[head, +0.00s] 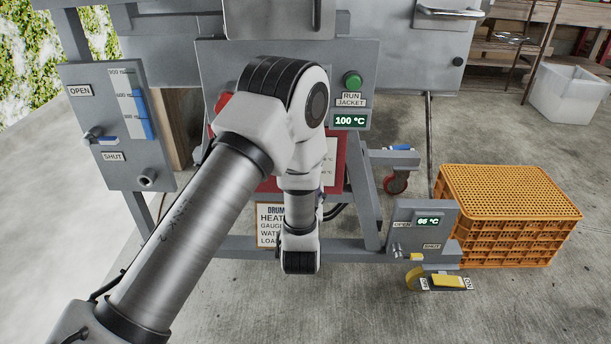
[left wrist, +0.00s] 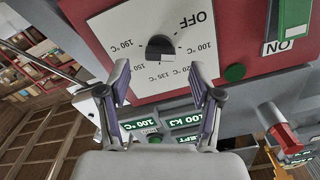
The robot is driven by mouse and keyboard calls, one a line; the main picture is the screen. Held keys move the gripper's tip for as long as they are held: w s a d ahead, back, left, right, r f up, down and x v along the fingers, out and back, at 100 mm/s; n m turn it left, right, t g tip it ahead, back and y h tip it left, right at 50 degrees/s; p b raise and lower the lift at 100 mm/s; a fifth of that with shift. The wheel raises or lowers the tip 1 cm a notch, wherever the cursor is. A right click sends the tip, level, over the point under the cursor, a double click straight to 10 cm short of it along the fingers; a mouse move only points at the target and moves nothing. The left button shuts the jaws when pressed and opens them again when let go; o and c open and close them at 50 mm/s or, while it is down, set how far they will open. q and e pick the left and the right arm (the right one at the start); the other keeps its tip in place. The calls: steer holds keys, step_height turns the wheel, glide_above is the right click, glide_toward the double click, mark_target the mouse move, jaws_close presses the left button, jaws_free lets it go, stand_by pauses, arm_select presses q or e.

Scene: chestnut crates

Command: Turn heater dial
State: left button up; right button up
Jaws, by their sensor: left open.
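The heater dial (left wrist: 160,48) is a dark round knob on a white scale plate (left wrist: 120,25) marked OFF and with several temperatures, set in a red panel (left wrist: 240,45). The picture is upside down in the left wrist view. My left gripper (left wrist: 164,80) is open, its two fingers apart, pointing at the plate with the dial between and just beyond the fingertips. Nothing is between the fingers, and they look apart from the dial. In the head view my left arm hides the dial and the gripper; part of the red panel (head: 338,170) shows. My right gripper is not in view.
A green button (left wrist: 235,72) and a green switch (left wrist: 294,25) marked ON sit beside the dial plate. A red-ended part (left wrist: 286,138) sticks out nearby. In the head view stand a level-gauge panel (head: 117,160), a 100 °C display (head: 349,121), and orange crates (head: 510,192) at right.

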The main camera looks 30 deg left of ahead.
arm_select(q)
steer(key=v, duration=0.7)
steer(key=shift+s+d, duration=0.2)
steer(key=s+d+f+m+g+h, duration=0.1)
steer(key=s+d+f+g+h, duration=0.15)
steer(key=s+f+g, duration=0.75)
steer(key=s+d+f+h, duration=0.1)
steer(key=s+f+h, duration=0.4)
steer(key=f, duration=1)
steer(key=s+d+f+g+h, duration=0.1)
steer(key=s+d+f+g, duration=0.15)
steer(key=s, duration=0.35)
steer(key=s+d+f+g+h, duration=0.1)
steer(key=s+d+g, duration=0.15)
steer(key=s, duration=0.35)
step_height(320, 180, up, 31)
steer(key=p, duration=3)
steer(key=shift+a+p, duration=0.3)
steer(key=shift+a, duration=0.05)
